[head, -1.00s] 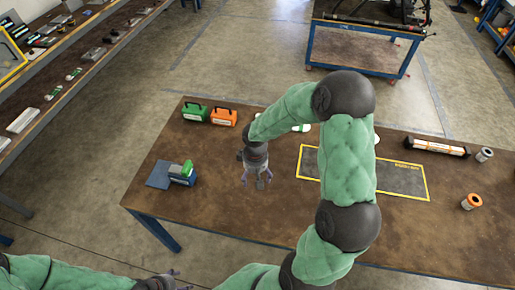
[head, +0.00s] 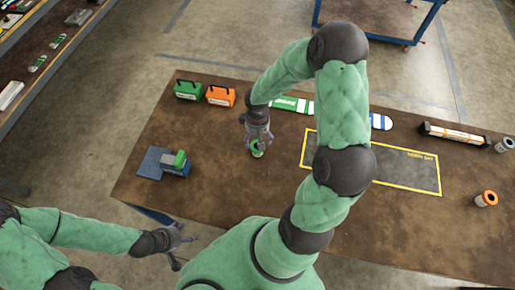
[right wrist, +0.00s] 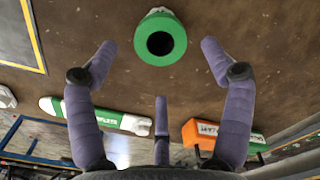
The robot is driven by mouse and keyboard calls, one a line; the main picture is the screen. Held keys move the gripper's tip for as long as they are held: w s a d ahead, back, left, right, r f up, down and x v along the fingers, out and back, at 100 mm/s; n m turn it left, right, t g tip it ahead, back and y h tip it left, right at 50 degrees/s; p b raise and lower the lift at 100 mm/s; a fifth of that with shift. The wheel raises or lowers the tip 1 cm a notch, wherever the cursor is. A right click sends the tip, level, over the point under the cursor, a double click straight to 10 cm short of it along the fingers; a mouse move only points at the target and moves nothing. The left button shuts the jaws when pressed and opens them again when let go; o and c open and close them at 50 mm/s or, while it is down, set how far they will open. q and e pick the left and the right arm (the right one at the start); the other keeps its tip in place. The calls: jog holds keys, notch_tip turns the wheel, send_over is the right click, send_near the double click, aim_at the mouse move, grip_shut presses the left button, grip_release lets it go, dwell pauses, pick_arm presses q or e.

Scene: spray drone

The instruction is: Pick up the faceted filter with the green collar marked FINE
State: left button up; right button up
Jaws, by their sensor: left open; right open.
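The filter with the green collar (right wrist: 160,38) stands on the brown table, its dark round opening facing the right wrist camera. No marking on it is legible. In the head view it shows small (head: 257,153), just below the fingers of my right gripper (head: 257,146), partly hidden by them. In the right wrist view my right gripper (right wrist: 158,52) is open, its purple fingers spread left and right of the filter with a gap on each side. My left gripper (head: 180,238) is open and empty, low beyond the table's front left edge.
A filter with an orange collar (head: 486,199) and a grey one (head: 504,145) stand at the right. A green case (head: 188,90) and an orange case (head: 221,96) stand at the back left. A yellow-bordered mat (head: 410,172) lies partly behind my right arm.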

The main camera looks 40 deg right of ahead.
aim_at(253, 146)
jog(key=shift+a+f+b, duration=0.15)
jog(key=shift+f+b, duration=0.25)
jog(key=shift+f, duration=1)
jog(key=shift+a+f+b, duration=0.1)
jog(key=shift+f+b, duration=0.3)
jog(key=shift+f, duration=0.95)
jog(key=c, duration=1.2)
